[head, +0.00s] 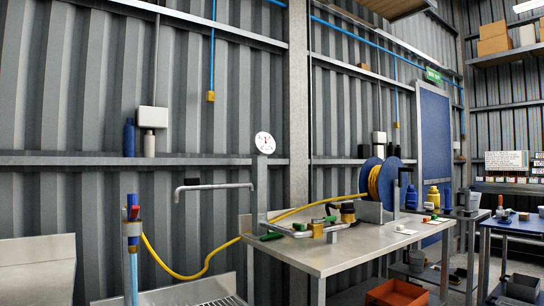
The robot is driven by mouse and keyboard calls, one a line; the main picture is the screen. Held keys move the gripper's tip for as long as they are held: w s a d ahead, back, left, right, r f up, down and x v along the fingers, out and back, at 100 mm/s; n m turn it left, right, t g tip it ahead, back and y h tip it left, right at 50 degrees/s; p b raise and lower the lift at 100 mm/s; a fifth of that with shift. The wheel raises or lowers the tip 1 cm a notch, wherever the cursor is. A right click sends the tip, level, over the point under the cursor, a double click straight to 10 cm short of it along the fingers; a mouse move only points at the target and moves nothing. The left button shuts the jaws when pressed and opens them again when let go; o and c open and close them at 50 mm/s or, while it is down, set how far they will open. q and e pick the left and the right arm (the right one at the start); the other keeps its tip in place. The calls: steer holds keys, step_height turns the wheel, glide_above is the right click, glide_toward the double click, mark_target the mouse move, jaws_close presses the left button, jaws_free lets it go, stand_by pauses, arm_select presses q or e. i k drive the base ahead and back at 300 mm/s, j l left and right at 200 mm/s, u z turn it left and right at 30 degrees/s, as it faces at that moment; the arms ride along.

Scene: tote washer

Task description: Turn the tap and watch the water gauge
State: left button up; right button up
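A round white dial gauge (265,142) with dark marks stands on a grey post behind the left end of the steel table; its reading is too small to tell. A grey spout pipe (215,186) reaches left from near this post, its end bent down. An upright blue pipe with a red-handled tap (133,212) stands at the lower left, in front of the wall. A light blue length (133,275) runs below it; I cannot tell if it is pipe or water. Neither of my grippers is in view.
A steel table (350,252) holds green-handled fittings (330,220) and a blue reel (385,182) with yellow hose (190,277) hanging left. A steel basin (185,291) and an orange bin (396,292) sit low. A blue-topped bench (515,224) stands at right.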

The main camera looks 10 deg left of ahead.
mark_target(328, 219)
steer(key=i+l, duration=0.2)
steer(key=l, duration=0.2)
steer(key=i+l+u, duration=0.1)
steer(key=l, duration=0.25)
steer(key=i+l, duration=0.3)
steer(key=l+u, duration=0.05)
steer(key=l, duration=0.05)
